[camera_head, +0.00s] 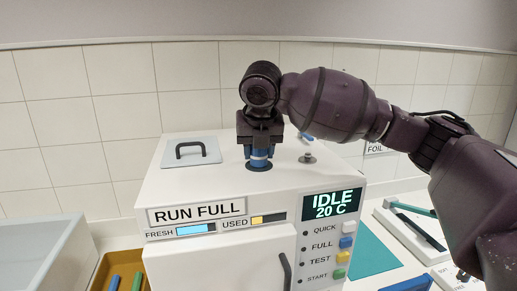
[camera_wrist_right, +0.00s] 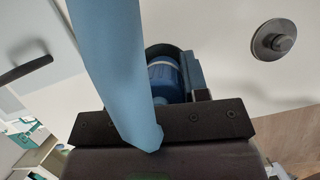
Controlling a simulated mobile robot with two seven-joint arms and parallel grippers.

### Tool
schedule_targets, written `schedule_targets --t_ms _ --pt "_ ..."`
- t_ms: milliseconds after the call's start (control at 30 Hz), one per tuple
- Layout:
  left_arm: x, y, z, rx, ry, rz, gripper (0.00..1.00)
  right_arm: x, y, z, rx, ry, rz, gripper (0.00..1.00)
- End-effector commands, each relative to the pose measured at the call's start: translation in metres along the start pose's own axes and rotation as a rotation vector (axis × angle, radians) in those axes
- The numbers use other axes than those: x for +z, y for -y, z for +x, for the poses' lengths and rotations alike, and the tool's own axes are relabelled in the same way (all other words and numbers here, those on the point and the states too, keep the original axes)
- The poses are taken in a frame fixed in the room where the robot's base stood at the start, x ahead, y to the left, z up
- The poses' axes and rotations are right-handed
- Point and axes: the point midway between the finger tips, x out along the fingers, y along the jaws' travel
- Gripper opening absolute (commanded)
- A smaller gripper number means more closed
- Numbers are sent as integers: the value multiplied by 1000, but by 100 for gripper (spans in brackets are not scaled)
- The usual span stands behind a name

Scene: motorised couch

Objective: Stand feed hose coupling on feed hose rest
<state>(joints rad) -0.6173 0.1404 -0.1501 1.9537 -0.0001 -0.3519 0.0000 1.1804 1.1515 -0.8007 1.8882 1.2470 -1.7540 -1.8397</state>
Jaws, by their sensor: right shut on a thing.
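My right gripper (camera_head: 259,135) points down over the top of the white machine and is shut on a blue coupling (camera_head: 259,155). The coupling has a pale band and stands upright at a dark round port in the machine top; I cannot tell whether it is seated there. In the right wrist view the coupling (camera_wrist_right: 165,77) shows between the jaws, partly hidden by a long light blue piece (camera_wrist_right: 112,60), possibly the hose. A grey metal peg on a round base (camera_head: 307,158) stands to the right; it may be the rest. It also shows in the wrist view (camera_wrist_right: 273,40). My left gripper is not in view.
A lid with a black handle (camera_head: 191,151) lies on the machine top at left. The machine front (camera_head: 220,255) has a display (camera_head: 331,204) and coloured buttons. An orange tray (camera_head: 117,266) stands at lower left. A tiled wall is behind.

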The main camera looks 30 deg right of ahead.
Motion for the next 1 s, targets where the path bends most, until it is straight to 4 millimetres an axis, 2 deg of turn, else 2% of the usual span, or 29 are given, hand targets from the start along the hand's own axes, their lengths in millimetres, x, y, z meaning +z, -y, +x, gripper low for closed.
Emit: schedule_targets --t_ms 67,100,267,533,667,767,1000 --pt "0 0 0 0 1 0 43 -1 0 2 0 -1 0 9" --pt "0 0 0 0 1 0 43 -1 0 3 0 -1 0 43" --pt "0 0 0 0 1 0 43 -1 0 2 0 0 0 67" --pt "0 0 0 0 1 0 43 -1 0 2 0 0 0 67" --pt "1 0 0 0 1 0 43 1 0 -6 0 2 0 67" --pt "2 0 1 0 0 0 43 1 0 -19 3 3 0 67" --pt "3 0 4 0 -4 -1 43 0 0 -65 2 4 0 67"
